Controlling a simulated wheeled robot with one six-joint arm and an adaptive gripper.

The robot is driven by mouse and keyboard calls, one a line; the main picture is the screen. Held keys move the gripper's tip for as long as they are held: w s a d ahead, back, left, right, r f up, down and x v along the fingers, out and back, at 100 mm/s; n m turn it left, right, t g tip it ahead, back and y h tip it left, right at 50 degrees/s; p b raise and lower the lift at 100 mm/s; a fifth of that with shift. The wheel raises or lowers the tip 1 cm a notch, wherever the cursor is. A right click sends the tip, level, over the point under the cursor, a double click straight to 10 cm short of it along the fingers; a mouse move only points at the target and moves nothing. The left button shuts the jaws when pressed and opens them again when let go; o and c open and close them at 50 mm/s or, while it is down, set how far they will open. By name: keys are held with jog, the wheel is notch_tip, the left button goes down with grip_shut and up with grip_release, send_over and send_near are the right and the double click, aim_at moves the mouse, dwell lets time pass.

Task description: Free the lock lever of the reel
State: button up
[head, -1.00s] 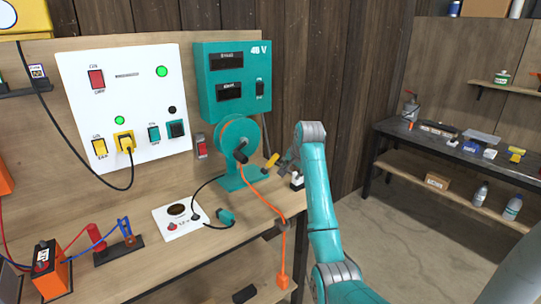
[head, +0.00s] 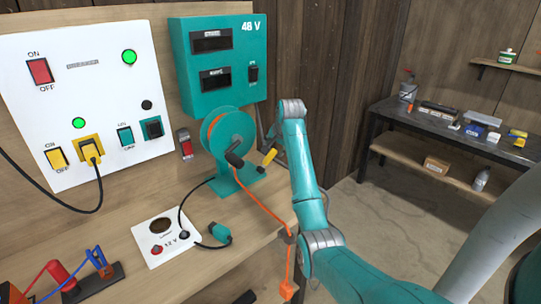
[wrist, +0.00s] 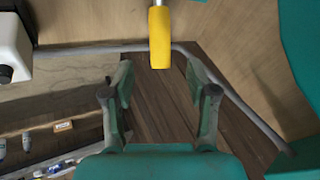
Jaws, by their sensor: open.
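The reel (head: 228,124) is a teal drum with an orange rim and a black crank handle (head: 235,158), on a teal foot on the bench. A lever with a yellow grip (head: 269,156) sticks out to its right; I take it as the lock lever. In the wrist view the yellow grip (wrist: 159,38) shows at top centre. My gripper (wrist: 158,78) is open and empty, the grip beyond its fingertips and roughly in line with the gap. I see no contact. In the head view my gripper (head: 273,138) is small and partly hidden by my arm near the lever.
An orange cable (head: 268,206) runs from the reel over the bench edge. A teal 48 V box (head: 190,55) and a white switch panel (head: 20,90) stand behind. A white 12 V socket plate (head: 150,245) and teal plug (head: 218,234) lie in front. A dark side table (head: 440,135) stands right.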

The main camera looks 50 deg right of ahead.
aim_at(272, 153)
jog(key=x, duration=0.7)
jog(key=shift+w+f, duration=0.2)
jog(key=shift+f, duration=0.05)
grip_shut()
